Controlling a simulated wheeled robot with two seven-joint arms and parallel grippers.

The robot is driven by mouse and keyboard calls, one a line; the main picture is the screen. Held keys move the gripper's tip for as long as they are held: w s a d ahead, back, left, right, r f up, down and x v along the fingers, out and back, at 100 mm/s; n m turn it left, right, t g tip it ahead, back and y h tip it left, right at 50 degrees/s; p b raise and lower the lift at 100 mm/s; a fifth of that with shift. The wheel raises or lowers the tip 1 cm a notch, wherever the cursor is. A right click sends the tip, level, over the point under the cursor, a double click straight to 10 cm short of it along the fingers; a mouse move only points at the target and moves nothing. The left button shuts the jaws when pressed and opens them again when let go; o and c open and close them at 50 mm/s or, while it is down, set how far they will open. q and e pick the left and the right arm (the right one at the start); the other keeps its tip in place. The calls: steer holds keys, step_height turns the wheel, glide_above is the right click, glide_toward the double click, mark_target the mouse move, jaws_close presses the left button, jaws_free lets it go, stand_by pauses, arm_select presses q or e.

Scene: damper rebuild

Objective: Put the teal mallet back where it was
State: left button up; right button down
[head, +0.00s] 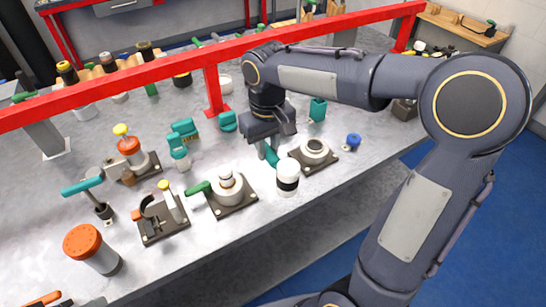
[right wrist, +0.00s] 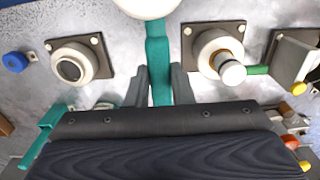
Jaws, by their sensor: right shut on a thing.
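My right gripper (head: 270,138) is shut on the teal handle of the mallet, over the middle of the bench. In the right wrist view the teal handle (right wrist: 158,65) runs between the two fingers (right wrist: 158,88). It leads to a white round head (right wrist: 147,6), cut off by the top edge. In the head view the mallet's head (head: 288,170) is a white upright cylinder with a dark band, near the bench's front edge. Whether it touches the bench I cannot tell. My left gripper is not in view.
A ring on a dark plate (head: 314,152) lies right of the mallet, with a blue knob (head: 353,141) beyond. A plate with a pale post (head: 229,188) is on the left. A red rail (head: 215,69) crosses behind. An orange-topped canister (head: 90,250) stands front left.

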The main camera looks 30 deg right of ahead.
steer(key=shift+w+d+f+p, duration=0.1)
steer(key=shift+w+d+f, duration=0.4)
steer(key=shift+w+f, duration=0.85)
steer(key=shift+w+d+f+p, duration=0.1)
steer(key=shift+w+d+f, duration=0.6)
steer(key=shift+f, duration=1.25)
steer(key=shift+w+d+f+p, duration=0.1)
steer(key=shift+w+d+f, duration=0.25)
steer(key=shift+w+f, duration=1.05)
steer(key=shift+s+f, duration=0.2)
steer(key=shift+f, duration=0.1)
steer(key=c, duration=1.3)
jaws_free()
steer(key=shift+f, duration=0.1)
